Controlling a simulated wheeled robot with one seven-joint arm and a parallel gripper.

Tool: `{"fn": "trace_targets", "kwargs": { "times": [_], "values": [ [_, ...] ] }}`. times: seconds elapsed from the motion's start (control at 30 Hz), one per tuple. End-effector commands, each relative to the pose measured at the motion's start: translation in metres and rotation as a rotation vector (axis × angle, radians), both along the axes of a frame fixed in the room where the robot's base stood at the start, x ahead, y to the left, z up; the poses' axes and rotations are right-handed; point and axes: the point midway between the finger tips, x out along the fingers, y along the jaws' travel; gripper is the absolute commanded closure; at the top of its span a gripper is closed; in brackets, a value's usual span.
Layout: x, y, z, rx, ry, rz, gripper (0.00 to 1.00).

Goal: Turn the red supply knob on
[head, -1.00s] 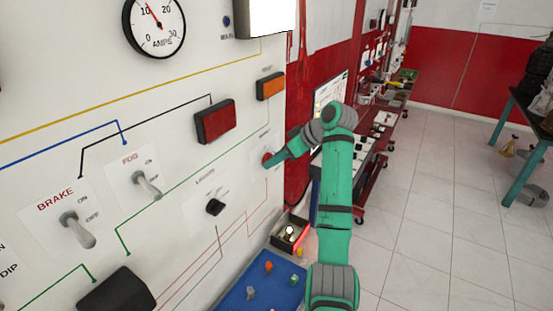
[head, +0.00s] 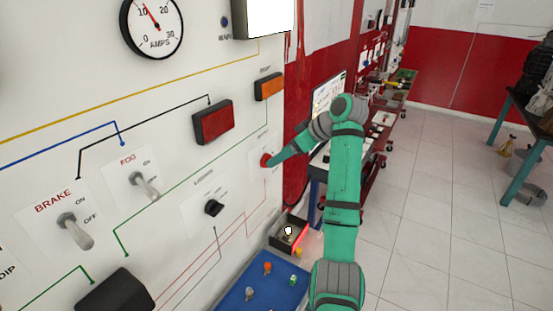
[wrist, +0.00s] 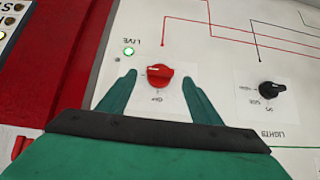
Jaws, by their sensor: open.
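The red supply knob (wrist: 159,75) is on the white panel in the wrist view, with a pale pointer line across it. It also shows in the head view (head: 265,160), just past the tip of my arm. My gripper (wrist: 160,82) is open, with one teal finger on each side of the knob. A gap shows between the knob and each finger in the wrist view. In the head view the gripper (head: 273,158) reaches the panel from the right, and its fingers are too small to tell apart.
A lit green LIVE lamp (wrist: 128,51) is beside the knob. A black LIGHTS knob (wrist: 271,88) is to the right. BRAKE (head: 75,231) and FOG (head: 144,186) toggles are on the panel's left. A blue tray (head: 262,297) and an open box (head: 289,232) stand below.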

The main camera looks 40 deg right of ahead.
Motion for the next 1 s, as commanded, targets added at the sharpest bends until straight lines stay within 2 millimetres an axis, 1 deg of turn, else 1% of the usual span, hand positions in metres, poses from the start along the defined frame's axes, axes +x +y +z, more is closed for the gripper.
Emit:
{"fn": "trace_targets", "kwargs": {
  "times": [0.03, 0.2, 0.3, 0.4, 0.57, 1.0],
  "values": [
    [-0.007, -0.004, 0.009, -0.001, -0.003, -0.002, 0.41],
    [-0.027, -0.012, 0.030, -0.001, -0.001, 0.000, 0.41],
    [-0.037, -0.017, 0.040, -0.002, -0.001, -0.002, 0.41],
    [-0.042, -0.019, 0.046, 0.000, 0.001, -0.001, 0.41],
    [-0.047, -0.021, 0.050, 0.000, 0.000, 0.000, 0.41],
    [-0.046, -0.020, 0.050, 0.001, 0.000, 0.001, 0.41]
  ]
}}
